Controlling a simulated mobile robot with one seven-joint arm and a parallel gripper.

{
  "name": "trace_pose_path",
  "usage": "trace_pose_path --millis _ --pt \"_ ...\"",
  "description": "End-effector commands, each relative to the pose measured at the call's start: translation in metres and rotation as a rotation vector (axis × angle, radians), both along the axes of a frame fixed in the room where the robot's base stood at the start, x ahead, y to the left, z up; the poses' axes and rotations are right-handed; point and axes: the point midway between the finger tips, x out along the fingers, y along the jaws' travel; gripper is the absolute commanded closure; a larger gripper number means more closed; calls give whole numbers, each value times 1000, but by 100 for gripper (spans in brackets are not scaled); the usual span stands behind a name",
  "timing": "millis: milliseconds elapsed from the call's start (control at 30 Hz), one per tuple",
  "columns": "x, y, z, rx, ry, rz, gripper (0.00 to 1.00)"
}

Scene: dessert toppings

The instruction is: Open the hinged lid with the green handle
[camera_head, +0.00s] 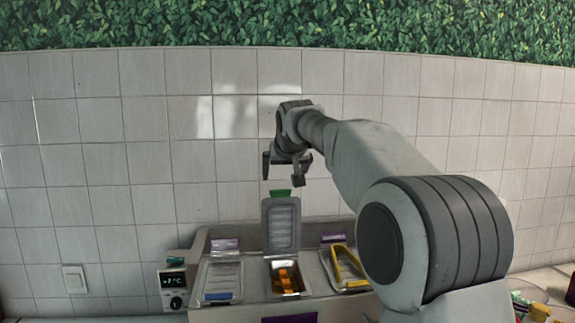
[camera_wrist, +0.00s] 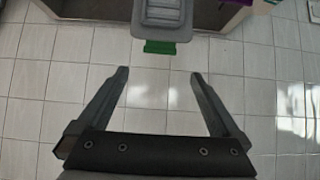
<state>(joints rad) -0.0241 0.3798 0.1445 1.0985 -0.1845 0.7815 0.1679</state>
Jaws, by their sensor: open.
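The hinged lid (camera_head: 281,224) stands raised and upright over the middle compartment, with its green handle (camera_head: 280,193) at the top edge. Orange pieces (camera_head: 286,280) lie in the open compartment below it. My gripper (camera_head: 283,182) is open and empty, just above the green handle and apart from it. In the wrist view the green handle (camera_wrist: 160,47) is beyond the fingertips of my gripper (camera_wrist: 160,75), roughly centred between them. The grey ribbed lid (camera_wrist: 163,17) shows behind the handle.
A left lid (camera_head: 219,281) with a blue handle lies closed. A right compartment has a yellow-edged lid (camera_head: 347,268). A control box (camera_head: 174,287) with a display and knob stands at the left. The tiled wall (camera_head: 110,190) is close behind. My arm hides part of the right side.

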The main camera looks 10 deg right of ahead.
Motion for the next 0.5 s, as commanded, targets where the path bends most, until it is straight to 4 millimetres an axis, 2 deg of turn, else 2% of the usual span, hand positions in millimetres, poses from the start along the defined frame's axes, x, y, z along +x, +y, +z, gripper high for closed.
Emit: trace_pose_path --millis 200,500 --pt "-38 -1 31 0 -7 0 0" --pt "-61 -2 51 1 -6 1 0"
